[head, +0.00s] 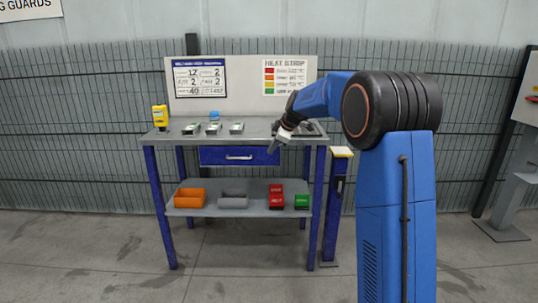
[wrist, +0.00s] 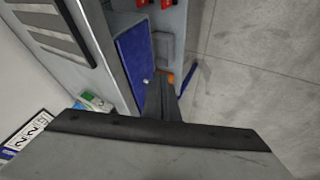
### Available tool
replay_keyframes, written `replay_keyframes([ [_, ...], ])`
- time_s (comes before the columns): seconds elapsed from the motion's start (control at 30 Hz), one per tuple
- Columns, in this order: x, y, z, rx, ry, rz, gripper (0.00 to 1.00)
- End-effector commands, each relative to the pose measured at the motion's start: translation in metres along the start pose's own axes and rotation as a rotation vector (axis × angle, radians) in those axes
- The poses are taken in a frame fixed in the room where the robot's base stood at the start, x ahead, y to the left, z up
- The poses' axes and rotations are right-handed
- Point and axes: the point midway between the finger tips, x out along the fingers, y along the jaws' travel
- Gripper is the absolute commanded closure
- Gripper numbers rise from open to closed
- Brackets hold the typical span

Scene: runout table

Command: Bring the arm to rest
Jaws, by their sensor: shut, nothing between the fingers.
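My gripper (head: 274,147) is at the end of my raised blue arm, in front of the right part of the workbench (head: 262,133) in the head view. Its fingers point down and to the left, near the bench's front edge. In the wrist view my gripper (wrist: 160,84) shows as dark fingers close together, with nothing between them. The blue drawer (head: 238,156) under the bench top lies close behind and left of the fingertips.
The bench top holds a yellow device (head: 160,117), several small green-and-white items and a dark tray. The lower shelf (head: 240,210) carries an orange bin (head: 189,197), a grey bin (head: 233,200), red boxes (head: 276,198) and a green box (head: 302,201). A blue post (head: 335,205) stands right of the bench.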

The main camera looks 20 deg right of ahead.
Motion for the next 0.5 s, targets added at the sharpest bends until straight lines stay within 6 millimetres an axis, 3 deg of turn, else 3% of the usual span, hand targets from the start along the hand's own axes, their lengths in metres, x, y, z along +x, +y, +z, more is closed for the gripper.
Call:
replay_keyframes([
  [0.2, -0.025, 0.0, 0.0, 0.001, 0.0, 0.0, 1.0],
  [0.5, -0.037, -0.007, -0.001, 0.012, -0.002, -0.001, 1.0],
])
